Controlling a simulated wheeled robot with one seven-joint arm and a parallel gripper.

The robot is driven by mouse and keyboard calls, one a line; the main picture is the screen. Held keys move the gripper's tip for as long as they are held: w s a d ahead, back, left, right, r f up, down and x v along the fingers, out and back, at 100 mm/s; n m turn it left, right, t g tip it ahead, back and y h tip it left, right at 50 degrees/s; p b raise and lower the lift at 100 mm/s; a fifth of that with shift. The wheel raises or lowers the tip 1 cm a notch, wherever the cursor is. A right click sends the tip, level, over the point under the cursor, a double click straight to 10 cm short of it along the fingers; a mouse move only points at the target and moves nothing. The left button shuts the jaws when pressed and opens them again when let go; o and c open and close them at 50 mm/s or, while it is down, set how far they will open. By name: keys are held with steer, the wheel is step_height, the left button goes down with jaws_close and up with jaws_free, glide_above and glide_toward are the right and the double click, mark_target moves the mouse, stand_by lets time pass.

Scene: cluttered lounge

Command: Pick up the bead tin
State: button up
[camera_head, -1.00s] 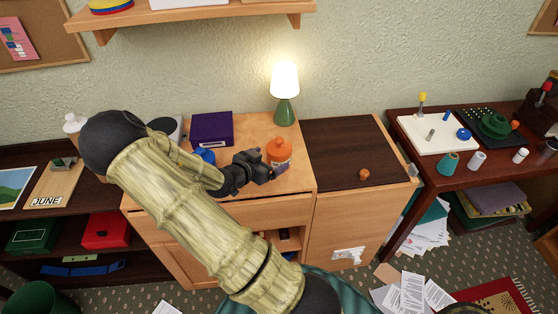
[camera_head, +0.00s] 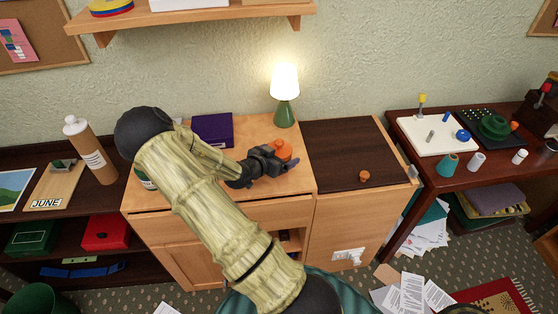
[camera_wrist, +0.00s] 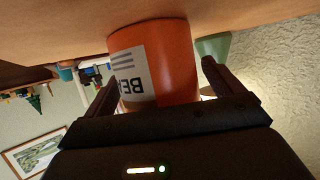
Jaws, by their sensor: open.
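The bead tin is an orange cylinder (camera_wrist: 177,62) with a white label reading "BE" upside down in the wrist view. In the head view the orange tin (camera_head: 282,149) stands on the light wood cabinet top, partly hidden behind my gripper (camera_head: 285,168). In the wrist view my gripper (camera_wrist: 158,85) is open, with one finger on each side of the tin. The tin lies between or just beyond the fingertips; I cannot tell whether either finger touches it.
A lit lamp with a green base (camera_head: 285,112) stands behind the tin. A purple box (camera_head: 213,129) is at the back left of the cabinet top (camera_head: 250,130). A small orange object (camera_head: 364,176) lies on the dark top to the right. A brown bottle (camera_head: 92,150) stands left.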

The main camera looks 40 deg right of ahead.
mark_target(279, 140)
steer(key=shift+s, duration=0.1)
steer(key=shift+a, duration=0.15)
steer(key=c, duration=1.4)
steer(key=shift+o, duration=0.2)
steer(key=shift+r, duration=0.15)
step_height(279, 140, up, 10)
steer(key=shift+f+p, duration=0.1)
steer(key=shift+p, duration=0.3)
